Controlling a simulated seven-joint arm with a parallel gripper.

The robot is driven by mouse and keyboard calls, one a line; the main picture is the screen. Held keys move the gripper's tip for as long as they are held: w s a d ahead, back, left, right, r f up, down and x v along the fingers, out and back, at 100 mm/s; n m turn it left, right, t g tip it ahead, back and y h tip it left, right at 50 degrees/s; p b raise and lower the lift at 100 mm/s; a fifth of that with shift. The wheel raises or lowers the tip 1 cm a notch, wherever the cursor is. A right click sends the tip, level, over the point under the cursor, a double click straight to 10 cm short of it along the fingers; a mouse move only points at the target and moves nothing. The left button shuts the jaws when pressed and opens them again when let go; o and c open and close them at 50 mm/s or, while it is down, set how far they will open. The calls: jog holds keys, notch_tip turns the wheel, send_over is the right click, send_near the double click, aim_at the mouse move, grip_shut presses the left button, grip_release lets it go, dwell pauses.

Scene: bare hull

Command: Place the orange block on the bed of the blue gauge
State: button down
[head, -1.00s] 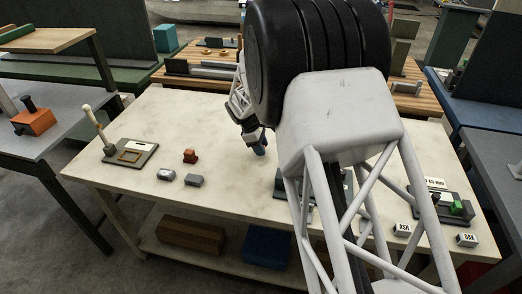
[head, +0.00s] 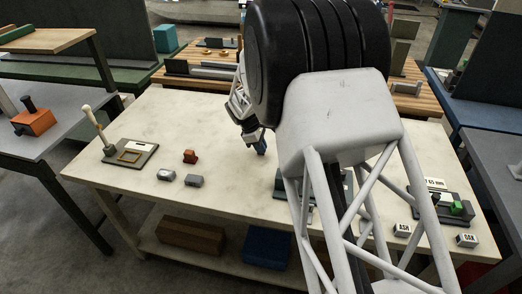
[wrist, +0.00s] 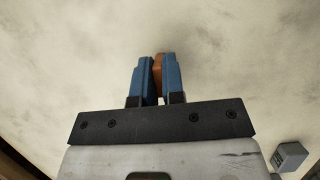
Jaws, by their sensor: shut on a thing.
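In the wrist view, my gripper (wrist: 156,75) has its blue fingers closed on the orange block (wrist: 158,65), which shows as a narrow strip between them. In the head view, my gripper (head: 259,146) is above the pale tabletop, left of my large arm link; the block cannot be made out there. A dark device (head: 280,181) lies right of and nearer than the gripper, mostly hidden by my arm. No blue gauge can be made out clearly. A gauge-like device with a green part (head: 456,208) and a white label stands at the table's right end.
Blocks labelled ASH (head: 402,230) and OAK (head: 467,240) sit front right.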

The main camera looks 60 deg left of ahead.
jog(key=shift+r, duration=5)
jog(key=w+d+m+g, duration=0.1)
jog(key=w+d+m, duration=0.2)
jog(key=w+d, duration=0.45)
jog(key=w+d+f+m+g+h, duration=0.15)
jog(key=w+d, duration=0.35)
jog(key=d, duration=0.6)
jog(key=w+d+m+g+y, duration=0.1)
jog(key=w+d+m, duration=0.4)
jog(key=d, duration=0.5)
jog(key=w+d+f+m+g, duration=0.1)
jog(key=d+m, duration=0.3)
jog(key=d, duration=1.2)
jog(key=w+d+f+m+g, duration=0.1)
jog(key=d+m, duration=0.3)
jog(key=d, duration=1.3)
jog(key=shift+w+d+g, duration=0.25)
jog(key=shift+w+g, duration=0.05)
jog(key=shift+g, duration=0.15)
jog(key=shift+m, duration=0.25)
